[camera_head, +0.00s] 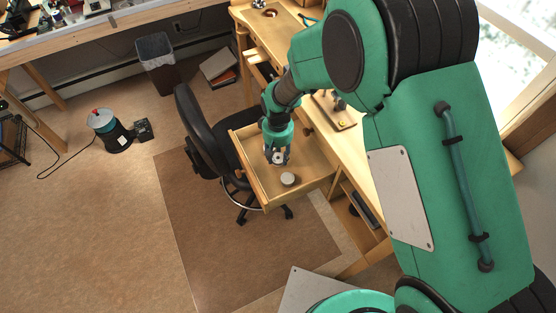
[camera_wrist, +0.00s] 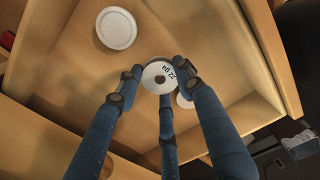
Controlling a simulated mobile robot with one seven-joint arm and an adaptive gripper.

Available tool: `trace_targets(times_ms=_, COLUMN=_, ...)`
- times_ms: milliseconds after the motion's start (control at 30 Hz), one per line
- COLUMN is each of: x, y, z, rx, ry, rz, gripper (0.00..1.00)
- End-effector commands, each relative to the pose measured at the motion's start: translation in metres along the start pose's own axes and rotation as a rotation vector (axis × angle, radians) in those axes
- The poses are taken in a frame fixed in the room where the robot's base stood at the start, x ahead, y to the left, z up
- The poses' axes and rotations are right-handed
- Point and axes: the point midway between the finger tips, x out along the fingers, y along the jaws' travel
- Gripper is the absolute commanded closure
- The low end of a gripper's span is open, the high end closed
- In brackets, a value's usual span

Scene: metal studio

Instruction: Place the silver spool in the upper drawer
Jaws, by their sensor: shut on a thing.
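My gripper (camera_head: 278,155) is inside the outline of the open upper drawer (camera_head: 254,190), pointing down, in the head view. In the wrist view its blue fingers (camera_wrist: 158,82) are shut around a small silver spool with a white face, a centre hole and the mark "22 ga" (camera_wrist: 150,68). The spool is over the drawer's wooden floor (camera_wrist: 75,75); I cannot tell whether it touches the floor. A finger hides part of it.
A round pale-topped item (camera_head: 288,179) lies in the drawer, and a white disc (camera_wrist: 116,28) shows there in the wrist view. Another pale disc (camera_wrist: 184,101) is partly hidden behind a finger. A black chair (camera_head: 198,125) stands close left of the drawer.

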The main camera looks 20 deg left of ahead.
Motion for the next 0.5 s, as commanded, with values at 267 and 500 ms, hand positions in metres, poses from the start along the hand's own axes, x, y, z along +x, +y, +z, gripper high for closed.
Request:
trace_targets(times_ms=267, x=0.03, y=0.0, z=0.001, rx=0.0, ry=-0.002, rz=0.0, gripper=0.89)
trace_targets(times_ms=500, x=0.031, y=0.0, z=0.0, rx=0.0, ry=-0.001, rz=0.0, gripper=0.89)
